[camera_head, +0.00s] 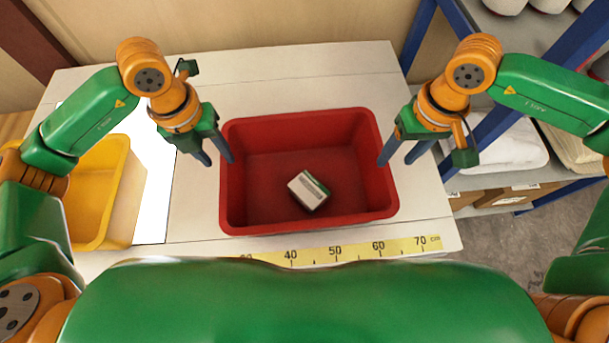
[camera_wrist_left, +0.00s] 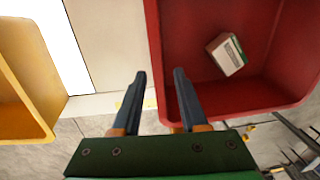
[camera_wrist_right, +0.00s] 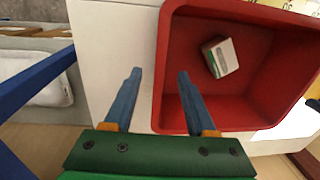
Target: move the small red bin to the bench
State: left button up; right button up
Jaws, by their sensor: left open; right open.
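The red bin (camera_head: 308,222) stands upright on the white bench (camera_head: 270,75), in front of my body. A small white and green box (camera_head: 308,190) lies inside it. My left gripper (camera_head: 218,163) is open at the bin's left wall, and in the left wrist view (camera_wrist_left: 160,75) its fingers lie either side of the bin's wall (camera_wrist_left: 153,50). My right gripper (camera_head: 397,162) is open at the bin's right wall. In the right wrist view (camera_wrist_right: 160,75) the fingers also lie either side of a wall (camera_wrist_right: 160,60). I cannot tell whether the fingers touch the walls.
A yellow bin (camera_head: 122,190) stands at the left, beside a bright white panel (camera_head: 155,185). A yellow measuring strip (camera_head: 345,250) runs along the bench's near edge. A blue-framed shelf (camera_head: 478,130) with bags and cardboard boxes stands at the right. The bench behind the red bin is clear.

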aim_at(228, 167)
pick_arm(q)
jog(key=f, duration=0.4)
jog(key=shift+w+d, duration=0.1)
jog(key=shift+w, duration=0.2)
pick_arm(e)
jog(key=f, duration=0.4)
jog(key=shift+w+a, duration=0.15)
jog(key=shift+w, duration=0.15)
pick_arm(q)
jog(key=shift+s+f, duration=0.2)
pick_arm(e)
jog(key=shift+s+f, duration=0.2)
jog(key=shift+s, duration=0.05)
pick_arm(q)
jog(key=shift+w, duration=0.15)
jog(key=c, duration=0.5)
pick_arm(e)
jog(key=shift+w, duration=0.15)
jog(key=c, duration=0.5)
pick_arm(q)
jog(key=shift+d, duration=0.1)
grip_shut()
pick_arm(e)
jog(key=c, duration=0.4)
jog(key=shift+a, duration=0.1)
pick_arm(q)
jog(key=shift+d, duration=0.2)
pick_arm(e)
jog(key=shift+a+r, duration=0.1)
jog(key=shift+a, duration=0.1)
